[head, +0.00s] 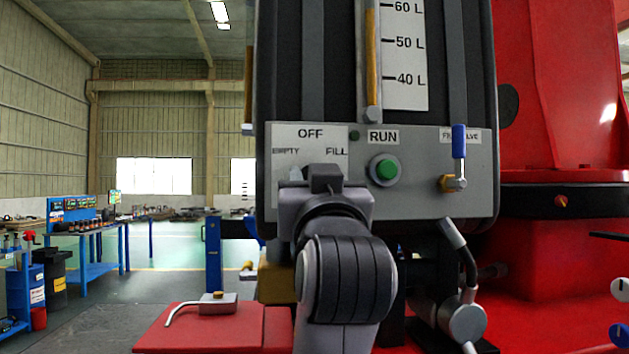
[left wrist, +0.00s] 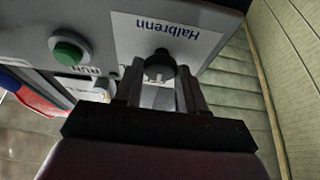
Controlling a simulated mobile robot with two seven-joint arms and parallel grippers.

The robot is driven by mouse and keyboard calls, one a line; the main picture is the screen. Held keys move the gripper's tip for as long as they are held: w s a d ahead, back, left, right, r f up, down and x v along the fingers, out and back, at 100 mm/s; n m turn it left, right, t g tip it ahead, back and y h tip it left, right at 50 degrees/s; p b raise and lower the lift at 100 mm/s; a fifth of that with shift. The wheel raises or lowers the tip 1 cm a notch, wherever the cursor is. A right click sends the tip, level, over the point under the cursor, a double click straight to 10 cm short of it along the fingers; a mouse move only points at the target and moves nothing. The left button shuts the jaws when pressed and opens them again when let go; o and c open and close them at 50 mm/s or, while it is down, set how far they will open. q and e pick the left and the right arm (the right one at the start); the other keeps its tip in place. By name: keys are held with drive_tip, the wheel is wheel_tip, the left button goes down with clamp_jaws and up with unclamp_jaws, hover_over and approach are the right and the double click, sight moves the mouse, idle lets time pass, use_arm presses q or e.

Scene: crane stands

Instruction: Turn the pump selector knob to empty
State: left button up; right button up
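The selector plate (head: 309,140) on the grey control panel is marked OFF, EMPTY and FILL. In the head view my left gripper (head: 324,180) covers the plate's lower part and hides the knob. The left wrist view shows the dark round pump selector knob (left wrist: 160,63) on a white plate lettered "Halbrenn", seen upside down. My left gripper's fingers (left wrist: 160,88) are spread apart, one on each side of the space in front of the knob. I cannot tell whether they touch it. Where the knob points is not clear. My right gripper is not in view.
A green RUN button (head: 386,170) sits right of the plate, with a blue-handled valve (head: 458,145) farther right. A level gauge (head: 405,60) is above. A small grey box (head: 217,304) rests on the red surface (head: 200,332) at lower left. Red machinery fills the right.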

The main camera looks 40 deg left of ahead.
use_arm(q)
drive_tip(key=shift+w+d+r+n+g+y+b, duration=0.1)
drive_tip(key=shift+n+g+y+b, duration=0.25)
drive_tip(key=shift+n+g+b, duration=1.2)
drive_tip(key=shift+f+n+g+y+b, duration=0.15)
drive_tip(key=shift+n+g+y, duration=0.3)
drive_tip(key=shift+n, duration=2.2)
drive_tip(key=shift+w+d+r+n+g+y+b, duration=0.25)
drive_tip(key=shift+n+g+b, duration=0.7)
drive_tip(key=shift+n, duration=1.15)
drive_tip(key=shift+s+a+f, duration=0.1)
drive_tip(key=shift+s+a, duration=0.1)
drive_tip(key=o, duration=1)
